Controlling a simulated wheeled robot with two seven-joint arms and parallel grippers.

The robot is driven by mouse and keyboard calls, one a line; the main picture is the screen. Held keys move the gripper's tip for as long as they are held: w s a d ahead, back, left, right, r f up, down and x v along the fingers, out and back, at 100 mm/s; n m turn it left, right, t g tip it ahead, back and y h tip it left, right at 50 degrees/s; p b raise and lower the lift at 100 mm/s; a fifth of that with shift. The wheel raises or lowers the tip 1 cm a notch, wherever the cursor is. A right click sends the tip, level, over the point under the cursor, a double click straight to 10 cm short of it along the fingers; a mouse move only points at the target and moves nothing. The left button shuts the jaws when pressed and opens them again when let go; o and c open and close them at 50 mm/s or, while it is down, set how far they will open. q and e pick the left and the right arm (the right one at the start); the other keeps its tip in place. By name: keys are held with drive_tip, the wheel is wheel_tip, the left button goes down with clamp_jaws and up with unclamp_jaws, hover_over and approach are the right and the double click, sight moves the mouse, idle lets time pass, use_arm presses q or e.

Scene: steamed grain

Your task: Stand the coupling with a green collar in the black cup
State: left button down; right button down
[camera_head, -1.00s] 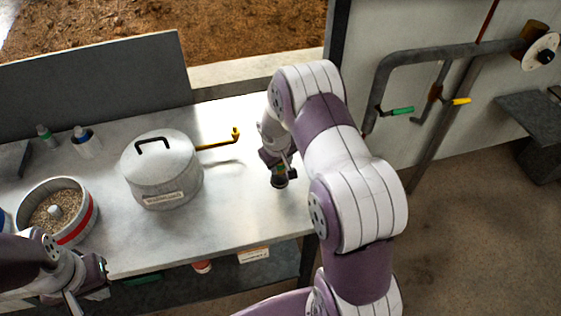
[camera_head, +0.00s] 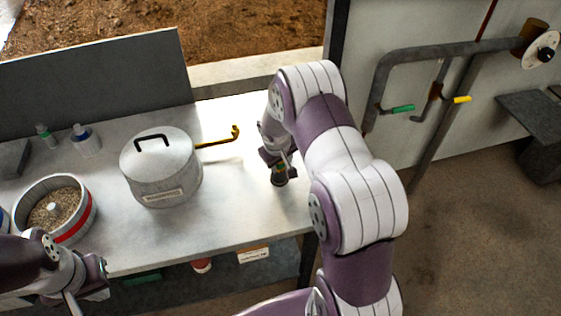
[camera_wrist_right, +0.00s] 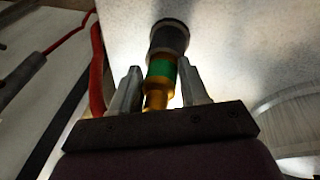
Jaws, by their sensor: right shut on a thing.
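The coupling with a green collar (camera_wrist_right: 161,70) is brass-coloured and stands between the fingers of my right gripper (camera_wrist_right: 160,88), which is shut on it. The black cup (camera_wrist_right: 169,36) shows at the coupling's far end in the right wrist view. The coupling's end meets the cup's mouth there; how deep it sits is hidden. In the head view the black cup (camera_head: 279,181) is near the table's right end, directly below my right gripper (camera_head: 280,168). My left gripper (camera_head: 88,293) is at the lower left, away from these; its fingers are unclear.
A grain-filled round container (camera_head: 80,221) and small bottles (camera_head: 87,145) are further left. Table (camera_head: 225,210) space between pot and cup is clear.

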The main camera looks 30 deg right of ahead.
drive_tip(key=shift+s+a+f, duration=0.1)
drive_tip(key=shift+s+f, duration=0.2)
drive_tip(key=shift+f, duration=0.15)
drive_tip(key=c, duration=0.7)
unclamp_jaws()
drive_tip(key=shift+c, duration=0.2)
drive_tip(key=shift+o, duration=1.3)
drive_tip(key=shift+s+f, duration=0.15)
drive_tip(key=shift+f, duration=0.05)
drive_tip(key=shift+r, duration=0.1)
drive_tip(key=shift+c, duration=0.3)
drive_tip(key=shift+o, duration=0.3)
drive_tip(key=shift+a+r, duration=0.1)
drive_tip(key=shift+r, duration=0.2)
drive_tip(key=w+d+v, duration=0.1)
drive_tip(key=v, duration=1.2)
drive_tip(key=s+a+y, duration=0.1)
drive_tip(key=s+a, duration=0.4)
drive_tip(key=s, duration=0.3)
drive_tip(key=s+a+g+y, duration=0.1)
drive_tip(key=s+a, duration=0.4)
drive_tip(key=s, duration=0.3)
drive_tip(key=shift+s+m, duration=0.2)
drive_tip(key=shift+m, duration=0.2)
